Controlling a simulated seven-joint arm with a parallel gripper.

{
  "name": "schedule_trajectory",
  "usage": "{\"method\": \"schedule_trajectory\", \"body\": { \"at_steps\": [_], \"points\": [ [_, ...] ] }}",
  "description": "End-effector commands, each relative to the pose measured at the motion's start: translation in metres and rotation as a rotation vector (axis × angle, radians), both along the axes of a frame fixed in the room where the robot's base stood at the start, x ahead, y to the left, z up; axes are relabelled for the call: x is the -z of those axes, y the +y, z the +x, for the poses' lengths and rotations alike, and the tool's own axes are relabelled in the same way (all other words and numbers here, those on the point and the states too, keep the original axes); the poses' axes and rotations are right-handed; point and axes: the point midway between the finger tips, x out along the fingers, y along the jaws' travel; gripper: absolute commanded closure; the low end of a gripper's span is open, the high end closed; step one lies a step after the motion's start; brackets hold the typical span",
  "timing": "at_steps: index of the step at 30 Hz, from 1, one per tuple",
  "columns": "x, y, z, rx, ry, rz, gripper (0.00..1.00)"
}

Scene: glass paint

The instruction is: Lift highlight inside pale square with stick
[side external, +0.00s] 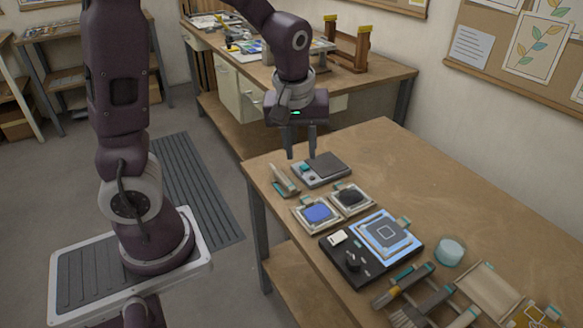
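My gripper (300,154) hangs at the back left end of the work table, pointing down. Its two fingers are apart with nothing visible between them. A pale blue glass pane (369,244) lies on a black board, with square outlines at its middle (387,234). My gripper is well behind and left of this pane. Several brushes and tools with teal parts (427,292) lie at the front right; I cannot tell which is the stick. Any highlight inside the square is too small to make out.
Blue (316,212) and dark (351,196) pads in trays, a grey flat device (326,166) and a small wooden holder (283,180) stand near my gripper. A pale cup (450,251) is right of the pane. The table's back right (410,165) is clear.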

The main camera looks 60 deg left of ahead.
Motion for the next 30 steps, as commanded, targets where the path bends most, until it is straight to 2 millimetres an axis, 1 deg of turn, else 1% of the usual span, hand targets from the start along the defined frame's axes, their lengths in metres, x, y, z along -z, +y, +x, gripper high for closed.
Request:
{"method": "schedule_trajectory", "body": {
  "at_steps": [1, 2, 3, 6, 9, 12, 17, 24, 30],
  "points": [
    [0.030, 0.017, 0.014, -0.115, 0.038, 0.045, 0.69],
    [0.047, 0.028, 0.021, -0.189, 0.046, 0.077, 0.69],
    [0.068, 0.044, 0.030, -0.281, 0.049, 0.126, 0.69],
    [0.110, 0.080, 0.043, -0.451, 0.029, 0.249, 0.69],
    [0.136, 0.105, 0.050, -0.545, -0.007, 0.339, 0.69],
    [0.146, 0.117, 0.053, -0.588, -0.033, 0.382, 0.69],
    [0.160, 0.126, 0.053, -0.598, -0.038, 0.392, 0.69],
    [0.197, 0.146, 0.052, -0.598, -0.035, 0.389, 0.69],
    [0.216, 0.156, 0.052, -0.598, -0.036, 0.387, 0.69]
  ]
}}
